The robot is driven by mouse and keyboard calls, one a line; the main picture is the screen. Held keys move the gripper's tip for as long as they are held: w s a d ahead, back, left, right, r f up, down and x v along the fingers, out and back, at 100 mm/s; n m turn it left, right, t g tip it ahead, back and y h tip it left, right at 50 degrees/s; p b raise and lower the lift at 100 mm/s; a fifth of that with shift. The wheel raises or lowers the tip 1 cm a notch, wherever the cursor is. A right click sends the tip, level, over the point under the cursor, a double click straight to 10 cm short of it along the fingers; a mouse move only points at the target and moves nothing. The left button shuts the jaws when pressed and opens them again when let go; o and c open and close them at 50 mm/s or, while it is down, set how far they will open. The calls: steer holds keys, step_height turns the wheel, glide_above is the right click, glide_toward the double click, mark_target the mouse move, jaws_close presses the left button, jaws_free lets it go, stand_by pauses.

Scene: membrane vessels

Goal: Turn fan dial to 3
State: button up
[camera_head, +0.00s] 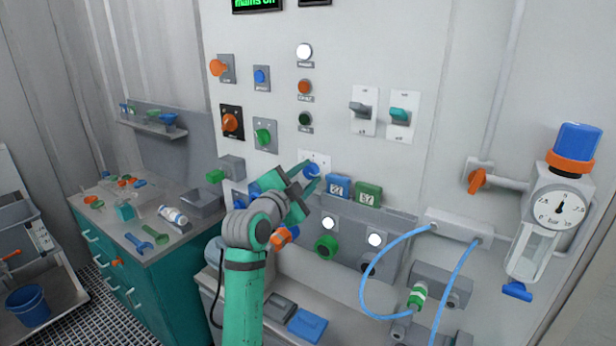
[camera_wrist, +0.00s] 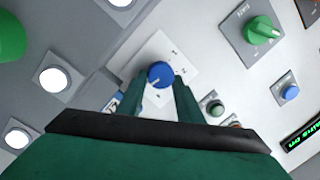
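A blue round dial (camera_head: 312,170) sits on a white plate on the wall panel. I take it for the fan dial. In the wrist view the dial (camera_wrist: 160,73) has a light pointer mark, and its plate (camera_wrist: 188,55) carries small marks too blurred to read. My gripper (camera_head: 311,173) is at this dial. In the wrist view my gripper's two green fingers (camera_wrist: 159,82) flank the dial, one on each side, their tips close to its edges. I cannot tell whether they touch it. The fingers are apart, with the dial's face showing between them.
Blue (camera_head: 339,187) and green (camera_head: 368,195) boxes stand just right of the dial. A green knob (camera_head: 264,135) and round indicators are up left. Two switches (camera_head: 363,110) (camera_head: 400,116) are up right. Below is a grey box with a green knob (camera_head: 326,246).

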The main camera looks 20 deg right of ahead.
steer(key=shift+w+a+f, duration=0.15)
steer(key=shift+a, duration=0.05)
